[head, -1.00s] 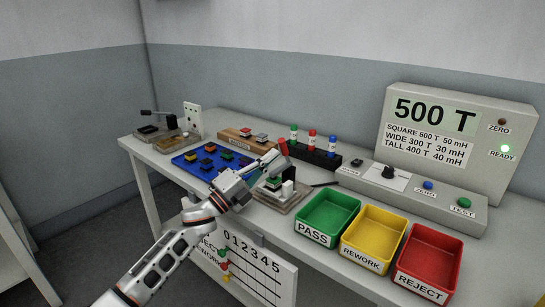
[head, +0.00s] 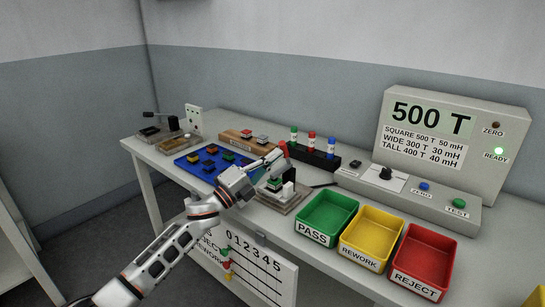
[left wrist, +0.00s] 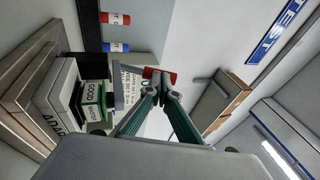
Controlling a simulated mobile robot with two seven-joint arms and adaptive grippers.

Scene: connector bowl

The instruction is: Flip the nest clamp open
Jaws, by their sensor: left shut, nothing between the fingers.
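My right gripper is not in view.
A blue tray (head: 185,163) with several small parts lies to the left. Green (head: 327,213), yellow (head: 372,237) and red (head: 424,262) trays line the front right. A black rack (head: 316,157) with bottles and the tester (head: 455,140) stand behind.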

